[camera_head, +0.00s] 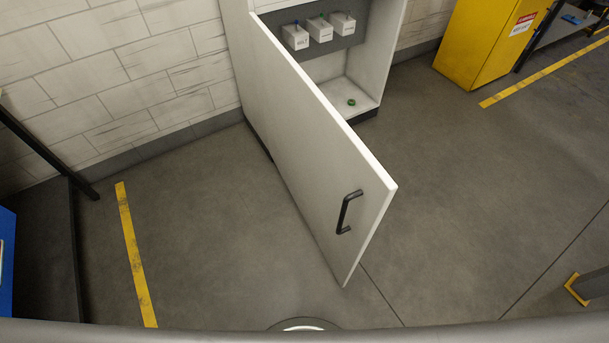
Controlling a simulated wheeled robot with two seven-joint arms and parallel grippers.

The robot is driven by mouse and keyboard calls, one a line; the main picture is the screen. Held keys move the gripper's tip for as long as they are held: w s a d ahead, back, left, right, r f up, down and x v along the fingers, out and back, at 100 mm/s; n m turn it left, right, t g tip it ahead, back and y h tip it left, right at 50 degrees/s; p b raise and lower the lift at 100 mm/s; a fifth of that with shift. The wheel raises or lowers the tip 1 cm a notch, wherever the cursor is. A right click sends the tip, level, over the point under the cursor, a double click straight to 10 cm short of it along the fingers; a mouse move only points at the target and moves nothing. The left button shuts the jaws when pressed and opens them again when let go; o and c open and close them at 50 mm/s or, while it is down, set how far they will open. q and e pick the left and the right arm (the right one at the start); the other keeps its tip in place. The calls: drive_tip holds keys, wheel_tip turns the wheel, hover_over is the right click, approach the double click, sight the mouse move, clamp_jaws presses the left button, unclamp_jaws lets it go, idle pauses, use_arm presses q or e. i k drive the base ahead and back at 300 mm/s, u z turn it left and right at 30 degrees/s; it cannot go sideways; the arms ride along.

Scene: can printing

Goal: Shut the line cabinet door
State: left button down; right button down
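The line cabinet (378,60) is a white, upright cabinet against the brick wall at the top middle of the head view. Its white door (300,140) stands wide open, swung out towards me from a hinge on the left side. A black bar handle (347,212) is near the door's free edge, on the face turned to the left. Inside the cabinet, several white boxes (320,28) sit on a grey panel and a small green ring (351,102) lies on the floor of it. Neither of my grippers shows in this view.
A yellow cabinet (478,45) stands at the upper right. Yellow floor lines (135,255) run at left and upper right. A dark frame and a blue thing (6,265) are at the left edge. The grey floor around the door is clear.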

sight(343, 193)
drive_tip(key=z, duration=0.7)
drive_tip(key=k, duration=1.05)
drive_tip(key=u, duration=1.15)
drive_tip(key=i, duration=0.5)
